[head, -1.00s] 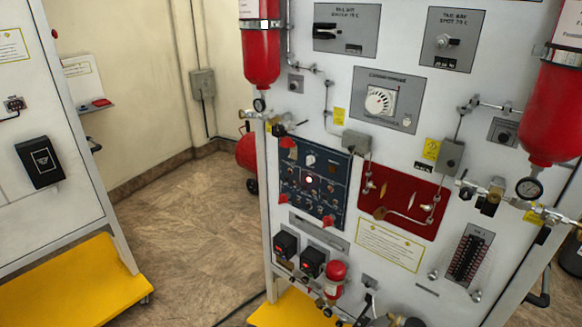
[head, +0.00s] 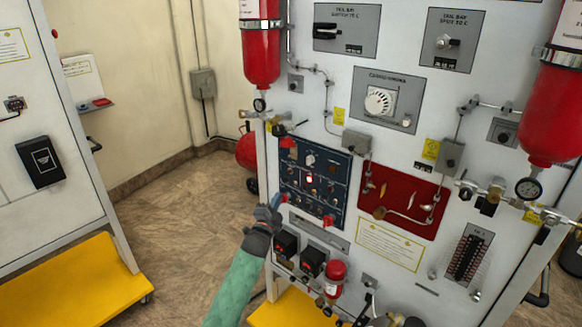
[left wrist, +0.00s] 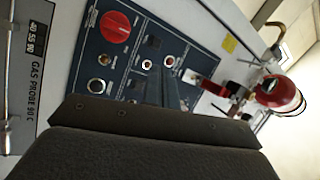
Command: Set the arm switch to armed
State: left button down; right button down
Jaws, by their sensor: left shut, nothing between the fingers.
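The dark blue control panel (head: 340,192) is on the white trainer board, with small switches, round buttons and a lit lamp (head: 308,180). It also shows tilted in the left wrist view (left wrist: 78,72), with a large red knob (left wrist: 116,27) and several round fittings. I cannot tell which control is the arm switch; the labels are too small to read. My gripper's dark body hides the lower part of the wrist view. My right gripper is out of view.
Two black boxes (head: 287,243) and a small red bottle (head: 335,272) stick out below the panel. A red plate (head: 400,185) with tubing is to its right. Red cylinders (head: 262,55) hang at both sides. Open floor (head: 185,220) lies left of the board.

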pick_arm(q)
jog(key=s+d+r+m+t+h, duration=0.1)
jog(key=s+r+m+t+h, duration=0.1)
jog(key=m, duration=0.8)
notch_tip(320, 180, up, 4)
jog(key=shift+s+d+f+m+h, duration=0.25)
jog(key=shift+s+h, duration=0.25)
jog(key=shift+h, duration=0.6)
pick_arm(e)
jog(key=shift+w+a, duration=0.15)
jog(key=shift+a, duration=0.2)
pick_arm(q)
jog(key=shift+r, duration=0.15)
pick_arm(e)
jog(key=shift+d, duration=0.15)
